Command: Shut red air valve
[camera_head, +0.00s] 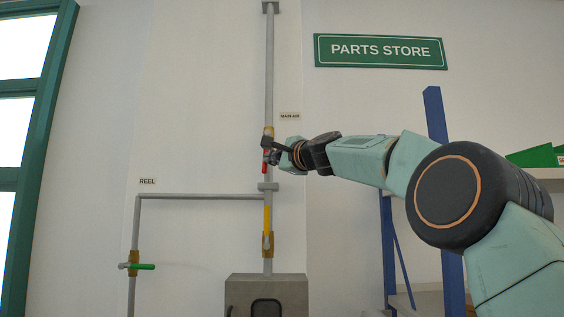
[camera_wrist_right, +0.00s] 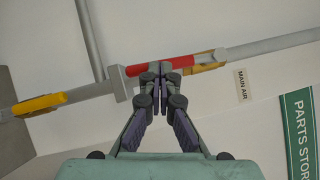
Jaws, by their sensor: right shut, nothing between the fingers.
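The red valve handle (camera_head: 264,168) is on the upright grey pipe (camera_head: 269,80), under the MAIN AIR label (camera_head: 290,116). It lies along the pipe, pointing down from its brass valve body (camera_head: 268,131). In the right wrist view the red handle (camera_wrist_right: 177,62) runs beside the pipe, with the brass body (camera_wrist_right: 208,61) at its right end. My right gripper (camera_head: 268,149) is shut and empty, its fingertips (camera_wrist_right: 160,70) at the handle and covering part of it. I cannot tell whether they touch it. My left gripper is out of view.
A yellow handle (camera_head: 267,220) sits lower on the same pipe, above a grey box (camera_head: 266,290). A green handle (camera_head: 142,267) sticks out sideways on the REEL branch at left. A blue rack post (camera_head: 438,130) stands behind my right arm.

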